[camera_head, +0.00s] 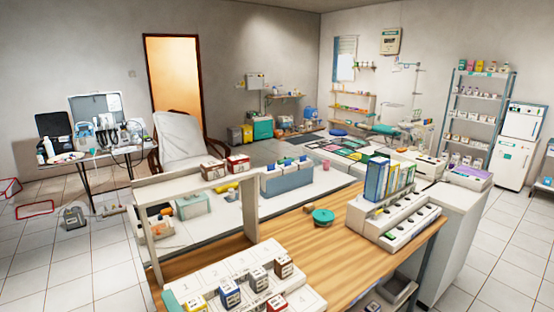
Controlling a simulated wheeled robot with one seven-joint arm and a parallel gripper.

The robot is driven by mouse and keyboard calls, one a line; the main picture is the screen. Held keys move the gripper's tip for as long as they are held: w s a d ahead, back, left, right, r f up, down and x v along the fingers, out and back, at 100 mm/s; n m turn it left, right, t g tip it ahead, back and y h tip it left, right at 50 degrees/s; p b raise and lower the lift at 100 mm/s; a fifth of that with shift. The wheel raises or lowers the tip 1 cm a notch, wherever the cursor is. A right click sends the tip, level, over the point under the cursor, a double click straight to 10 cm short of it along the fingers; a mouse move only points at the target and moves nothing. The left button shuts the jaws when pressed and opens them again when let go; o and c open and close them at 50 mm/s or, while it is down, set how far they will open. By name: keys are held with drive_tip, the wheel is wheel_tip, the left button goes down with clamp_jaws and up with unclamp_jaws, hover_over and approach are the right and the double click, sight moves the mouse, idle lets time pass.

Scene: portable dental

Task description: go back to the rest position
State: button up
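No gripper and no part of my arm shows in the head view, so its pose and whether it holds anything cannot be seen. The nearest thing is a wooden-topped counter (318,257) in the lower middle. At its front left lies a white numbered tray (205,276) with several small labelled boxes, among them a dark red-brown one (284,266). A round teal-lidded container (323,216) stands near the middle of the counter.
A white slotted rack (400,222) stands at the counter's right, with upright books (388,181) behind it. A pale shelf frame (249,208) rises at the left. A reclining chair (182,140) and an equipment table (95,156) stand farther back. Tiled floor (50,262) is mostly open at left.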

drive_tip(key=s+d+f+m+t+h, duration=0.1)
drive_tip(key=s+d+f+h, duration=0.45)
drive_tip(key=f, duration=0.35)
drive_tip(key=s+d+f+t+h, duration=0.1)
drive_tip(key=s+d+f+h, duration=0.5)
drive_tip(key=f, duration=0.3)
drive_tip(key=s+d+f+n, duration=0.2)
drive_tip(key=s+d+n, duration=0.1)
drive_tip(key=s, duration=0.3)
drive_tip(key=s+d+f+n+g+h, duration=0.1)
drive_tip(key=s+d+n, duration=0.3)
drive_tip(key=s, duration=0.3)
drive_tip(key=s+d+f+n, duration=0.2)
drive_tip(key=s+d+n, duration=0.1)
drive_tip(key=s, duration=0.4)
drive_tip(key=shift+s+d+f+n, duration=0.15)
drive_tip(key=shift+s+f+n, duration=0.1)
drive_tip(key=shift+f+n, duration=0.05)
